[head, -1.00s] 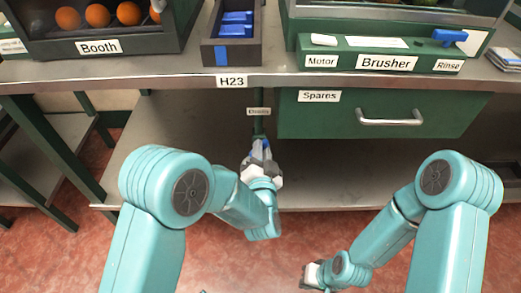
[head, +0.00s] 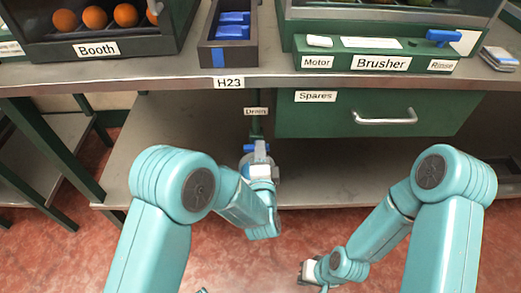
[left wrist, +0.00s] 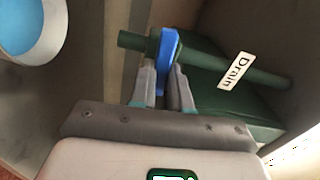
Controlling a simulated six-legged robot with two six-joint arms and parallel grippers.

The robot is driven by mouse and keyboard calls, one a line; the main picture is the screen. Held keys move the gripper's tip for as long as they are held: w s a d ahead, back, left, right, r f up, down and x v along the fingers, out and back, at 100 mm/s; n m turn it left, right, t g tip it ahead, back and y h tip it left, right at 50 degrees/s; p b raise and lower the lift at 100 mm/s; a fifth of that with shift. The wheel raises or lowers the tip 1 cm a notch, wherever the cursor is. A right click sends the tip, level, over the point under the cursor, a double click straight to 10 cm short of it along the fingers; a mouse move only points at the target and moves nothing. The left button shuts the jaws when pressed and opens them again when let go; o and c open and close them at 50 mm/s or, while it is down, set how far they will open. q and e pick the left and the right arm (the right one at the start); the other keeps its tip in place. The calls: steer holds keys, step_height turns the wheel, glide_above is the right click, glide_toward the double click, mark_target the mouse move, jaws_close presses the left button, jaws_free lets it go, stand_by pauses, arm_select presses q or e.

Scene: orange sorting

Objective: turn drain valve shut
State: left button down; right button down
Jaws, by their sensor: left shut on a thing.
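The drain valve's blue lever (head: 256,147) sits under the table on a green vertical pipe, below the "Drain" label (head: 256,111). In the left wrist view the blue lever (left wrist: 168,58) stands crosswise to the green pipe (left wrist: 258,78). My left gripper (head: 258,158) is at the lever. In the left wrist view its two fingers (left wrist: 165,80) are on either side of the lever, shut on it. The fingers hide the lever's near part. My right gripper (head: 308,272) hangs low over the red floor, apart from the valve; its jaws are too small to read.
The green "Spares" drawer (head: 390,132) with a metal handle is right of the valve. A metal lower shelf (head: 330,190) lies beneath. The steel tabletop edge (head: 170,80) is above, with the "Booth" box, a dark tray (head: 206,55) and the "Brusher" panel (head: 375,62).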

arm_select(q)
steer(key=shift+w+r+m, duration=0.1)
steer(key=shift+m, duration=0.5)
steer(key=c, duration=1.2)
jaws_free()
steer(key=shift+o, duration=0.6)
